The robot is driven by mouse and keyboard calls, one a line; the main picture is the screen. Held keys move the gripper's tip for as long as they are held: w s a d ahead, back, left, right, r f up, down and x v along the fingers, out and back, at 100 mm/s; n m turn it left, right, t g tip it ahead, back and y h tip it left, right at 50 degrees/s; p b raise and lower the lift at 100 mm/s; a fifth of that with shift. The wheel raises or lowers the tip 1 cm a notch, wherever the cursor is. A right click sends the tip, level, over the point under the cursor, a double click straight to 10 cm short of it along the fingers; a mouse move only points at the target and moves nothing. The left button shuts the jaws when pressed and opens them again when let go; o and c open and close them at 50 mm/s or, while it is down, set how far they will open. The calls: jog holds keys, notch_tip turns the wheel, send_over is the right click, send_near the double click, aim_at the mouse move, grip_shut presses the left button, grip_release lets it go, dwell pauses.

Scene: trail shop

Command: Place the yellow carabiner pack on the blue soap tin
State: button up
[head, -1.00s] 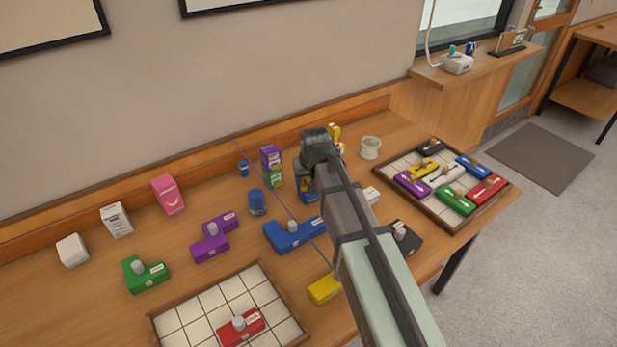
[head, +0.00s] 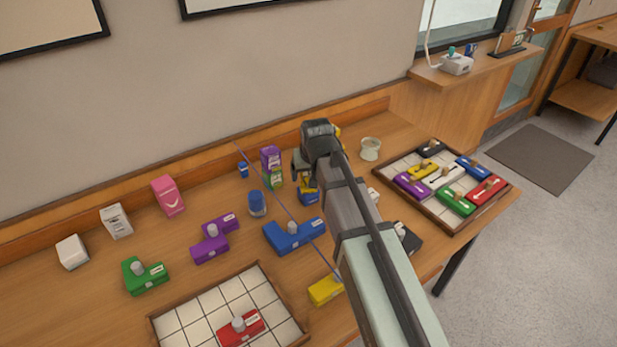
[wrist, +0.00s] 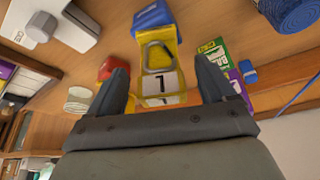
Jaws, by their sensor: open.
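The yellow carabiner pack (wrist: 160,86) is upright between my fingers in the wrist view, with a carabiner shape and a "1" on its face. Its far end meets the blue soap tin (wrist: 153,16), and it appears to stand on it. In the head view, a bit of the yellow pack (head: 308,184) shows just above the blue tin (head: 308,199), partly hidden by my arm. My gripper (wrist: 161,68) is open, with a finger on each side of the pack and visible gaps between.
Purple (head: 270,156) and green (head: 276,178) boxes stand close left of my gripper, with a blue coil (head: 257,203) nearby. A pale cup (head: 370,149) and a tray (head: 408,203) of several coloured pieces are to the right. A red thing (wrist: 107,68) sits behind one finger.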

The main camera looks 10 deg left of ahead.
jog(key=v, duration=0.8)
